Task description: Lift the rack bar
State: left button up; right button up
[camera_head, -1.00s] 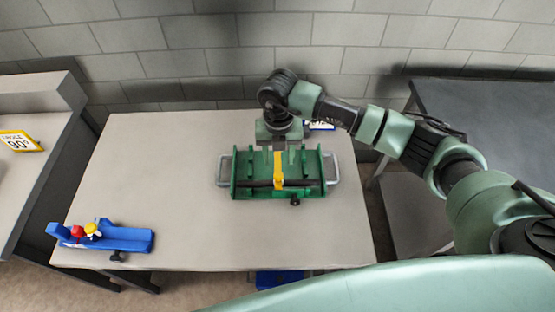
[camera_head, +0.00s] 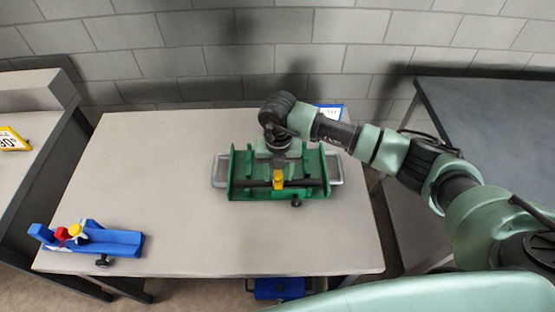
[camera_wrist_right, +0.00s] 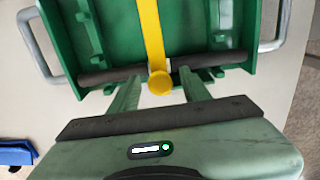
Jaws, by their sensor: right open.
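The green rack (camera_head: 237,180) lies on the table with grey handles at both ends. The dark rack bar (camera_head: 308,182) runs across its near side; it also shows in the wrist view (camera_wrist_right: 95,78). My left gripper is out of view.
A blue fixture (camera_head: 112,242) with a red and a yellow knob sits at the table's front left. A blue-edged sign (camera_head: 329,111) stands behind the rack. The table (camera_head: 180,160) is clear left of the rack. A dark table (camera_head: 490,125) stands at right.

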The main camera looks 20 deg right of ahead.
jog(key=c, duration=0.9)
jog(key=shift+r, duration=0.1)
jog(key=shift+o, duration=0.2)
jog(key=w+d+r+p, duration=0.1)
jog(key=w+r+p, duration=0.2)
jog(key=r, duration=0.5)
jog(key=shift+w, duration=0.45)
